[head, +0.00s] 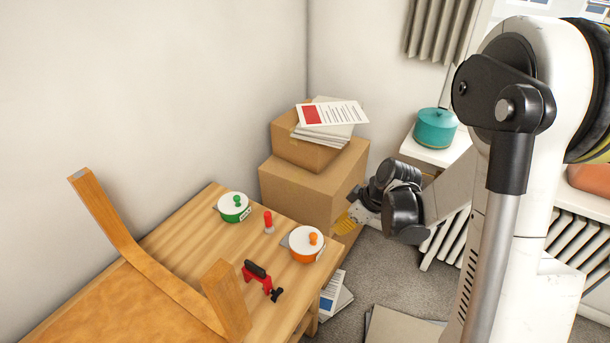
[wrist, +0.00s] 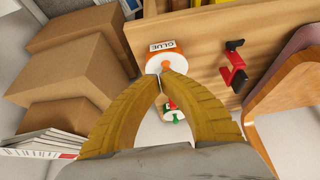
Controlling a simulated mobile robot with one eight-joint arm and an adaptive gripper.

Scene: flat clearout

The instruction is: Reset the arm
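My gripper (wrist: 162,76) has yellow ribbed fingers that arch together and meet at their tips in the wrist view. Nothing shows held between them. In the head view my gripper (head: 345,222) is partly hidden by my wrist, near the cardboard boxes and beyond the right end of the wooden table (head: 185,235). An orange pot (head: 306,255) with a white lid and orange knob stands on the table, apart from the fingers. In the wrist view the orange pot (wrist: 167,45), labelled GLUE, shows just beyond the fingertips.
A green pot (head: 233,213), a red upright object (head: 268,224) and a red clamp (head: 261,280) are on the table. A wooden chair (head: 110,210) stands at left. Stacked boxes (head: 315,185) carry papers. A teal pot (head: 435,130) sits on a white surface. Flat items lie on the floor.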

